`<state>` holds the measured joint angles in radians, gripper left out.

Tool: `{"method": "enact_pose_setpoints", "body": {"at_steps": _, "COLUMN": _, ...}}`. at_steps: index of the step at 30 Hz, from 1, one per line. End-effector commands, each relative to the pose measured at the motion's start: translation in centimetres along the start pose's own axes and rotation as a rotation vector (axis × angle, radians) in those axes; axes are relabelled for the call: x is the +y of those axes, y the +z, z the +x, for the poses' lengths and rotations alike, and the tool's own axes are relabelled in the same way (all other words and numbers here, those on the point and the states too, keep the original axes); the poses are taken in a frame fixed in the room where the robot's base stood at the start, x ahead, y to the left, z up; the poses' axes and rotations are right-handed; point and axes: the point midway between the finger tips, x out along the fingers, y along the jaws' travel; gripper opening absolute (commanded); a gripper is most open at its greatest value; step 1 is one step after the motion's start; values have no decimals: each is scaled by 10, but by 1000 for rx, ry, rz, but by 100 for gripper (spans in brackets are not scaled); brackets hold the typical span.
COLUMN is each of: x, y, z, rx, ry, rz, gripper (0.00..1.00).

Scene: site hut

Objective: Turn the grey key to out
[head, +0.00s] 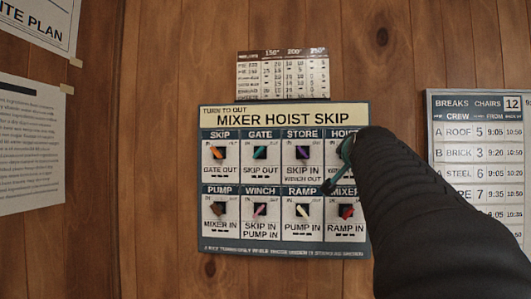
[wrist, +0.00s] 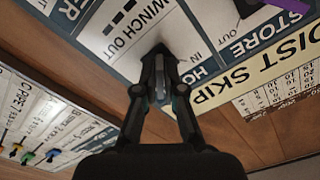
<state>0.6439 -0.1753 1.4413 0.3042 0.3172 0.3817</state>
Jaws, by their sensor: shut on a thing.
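The key panel (head: 285,247) is on the wooden wall, headed "Turn to out: Mixer Hoist Skip", with two rows of labelled keys. My gripper (head: 338,165) is at the upper right cell, Hoist, and covers most of it in the head view. In the wrist view my gripper (wrist: 160,70) is shut on a grey key (wrist: 160,92) at the Hoist cell. The key is mostly hidden between the fingers, and its exact angle cannot be told. In and Out marks lie around it.
Orange (head: 217,152), teal (head: 260,153) and purple (head: 302,153) keys are left of my gripper. Brown (head: 217,209), pink (head: 259,210), cream (head: 302,210) and red (head: 346,211) keys sit below. A breaks board (head: 480,100) hangs at right.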

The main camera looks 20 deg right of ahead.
Motion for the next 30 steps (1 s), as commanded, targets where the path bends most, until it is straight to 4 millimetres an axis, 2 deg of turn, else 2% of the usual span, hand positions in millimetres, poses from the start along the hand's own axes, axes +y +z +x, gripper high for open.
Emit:
{"method": "enact_pose_setpoints", "body": {"at_steps": 18, "x": 3, "y": 4, "z": 1, "rx": -9, "ry": 5, "rz": 44, "gripper": 0}}
{"method": "enact_pose_setpoints", "body": {"at_steps": 19, "x": 3, "y": 4, "z": 1, "rx": -9, "ry": 5, "rz": 44, "gripper": 13}}
{"method": "enact_pose_setpoints", "body": {"at_steps": 21, "x": 2, "y": 4, "z": 1, "rx": -9, "ry": 5, "rz": 43, "gripper": 31}}
{"method": "enact_pose_setpoints", "body": {"at_steps": 22, "x": 2, "y": 4, "z": 1, "rx": -8, "ry": 4, "rz": 43, "gripper": 33}}
{"method": "enact_pose_setpoints", "body": {"at_steps": 30, "x": 1, "y": 2, "z": 0, "rx": -3, "ry": 2, "rz": 42, "gripper": 33}}
